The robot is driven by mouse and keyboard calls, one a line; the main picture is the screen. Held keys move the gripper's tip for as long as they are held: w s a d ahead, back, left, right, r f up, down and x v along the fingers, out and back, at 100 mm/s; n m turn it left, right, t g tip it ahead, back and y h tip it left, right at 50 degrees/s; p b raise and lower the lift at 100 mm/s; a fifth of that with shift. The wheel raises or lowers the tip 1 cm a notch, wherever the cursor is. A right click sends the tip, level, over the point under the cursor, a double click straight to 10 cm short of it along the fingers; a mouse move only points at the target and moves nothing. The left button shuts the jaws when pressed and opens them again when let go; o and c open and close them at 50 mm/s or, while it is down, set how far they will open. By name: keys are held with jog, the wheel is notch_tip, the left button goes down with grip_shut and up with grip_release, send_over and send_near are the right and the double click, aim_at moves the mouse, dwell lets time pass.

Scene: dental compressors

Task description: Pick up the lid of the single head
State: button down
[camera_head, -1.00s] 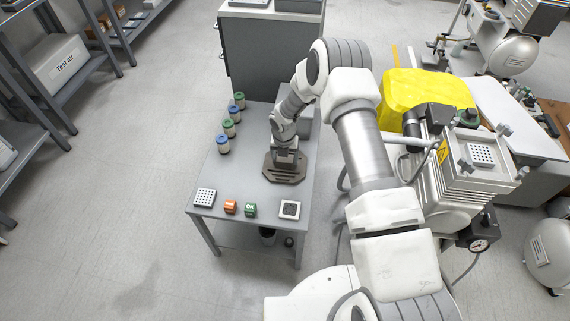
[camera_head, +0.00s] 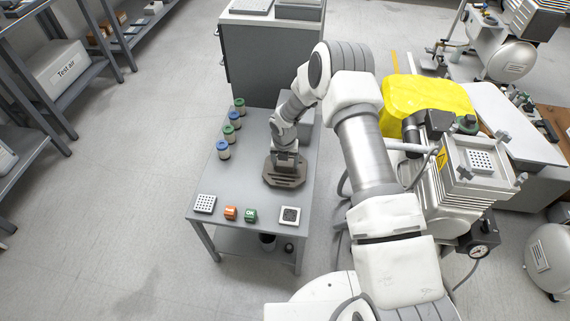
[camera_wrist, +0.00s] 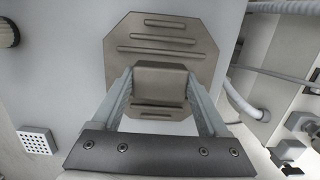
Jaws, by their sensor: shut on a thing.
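The lid (camera_head: 285,179) is a dark brown-grey octagonal plate with raised ribs and a block-shaped grip on top. It is at the right part of the small grey table, below my gripper (camera_head: 285,155). In the wrist view the lid (camera_wrist: 160,40) fills the upper middle, and my gripper (camera_wrist: 160,85) is shut on its block grip, one finger on each side. I cannot tell whether the lid touches the tabletop. The single head (camera_head: 480,162), with a square open top and a perforated plate in it, stands to the right of my arm.
On the table (camera_head: 235,180) stand several blue- and green-capped jars (camera_head: 223,150), an orange cube (camera_head: 231,212), a green cube (camera_head: 250,215) and two small square plates (camera_head: 205,203). A grey box (camera_head: 298,105) is behind my gripper. A yellow cover (camera_head: 425,95) lies right of my arm.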

notch_tip(320, 180, up, 3)
jog(key=shift+w+r+p, duration=0.1)
jog(key=shift+r+p, duration=0.1)
jog(key=shift+p, duration=0.35)
jog(key=s+d+r+m+h+p, duration=0.1)
jog(key=s+d+r+m+p, duration=0.2)
jog(key=d+r+m, duration=0.75)
jog(key=s+r+m+g, duration=0.1)
jog(key=s+r+m, duration=0.2)
jog(key=r+m, duration=0.4)
jog(key=s+d+r+m+g+y, duration=0.1)
jog(key=s+r+m, duration=0.2)
jog(key=r+m, duration=0.4)
jog(key=s+r+m+g, duration=0.1)
jog(key=s+r+m, duration=0.2)
jog(key=r+m, duration=0.4)
jog(key=shift+s+d+r+m+g, duration=0.3)
jog(key=shift+r+m, duration=0.1)
jog(key=shift+m, duration=0.85)
